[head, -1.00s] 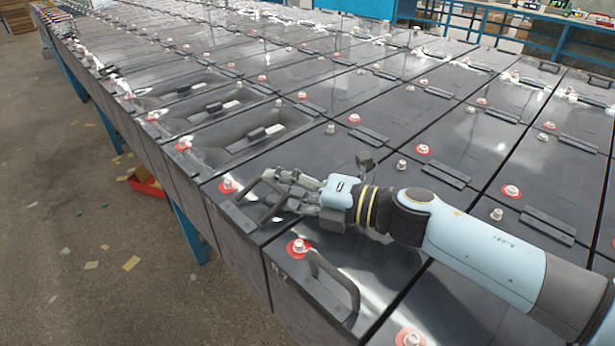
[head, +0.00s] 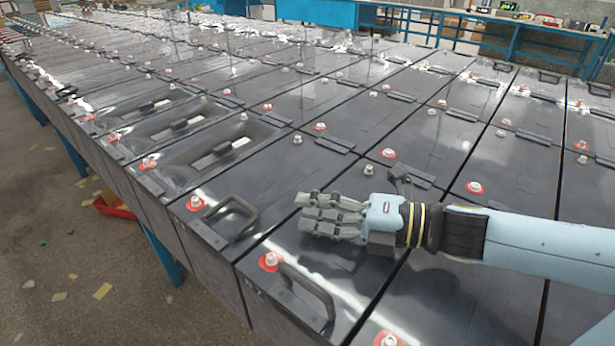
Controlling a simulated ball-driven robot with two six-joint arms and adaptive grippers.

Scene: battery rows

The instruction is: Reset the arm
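My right gripper (head: 304,213) reaches in from the right, above the dark battery tops. Its grey fingers point left, are apart from each other, and hold nothing. Left of the fingertips, a raised black carrying handle (head: 231,217) stands on a battery near the front edge, with a clear gap between it and the fingers. A second raised handle (head: 308,292) stands on the battery in front. My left gripper is not in view.
Rows of black batteries (head: 250,181) with red-ringed terminals (head: 195,203) fill the blue-framed table (head: 160,243). A red bin (head: 113,208) is on the littered floor at left. Blue shelving (head: 470,30) stands at the back. The space above the batteries is clear.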

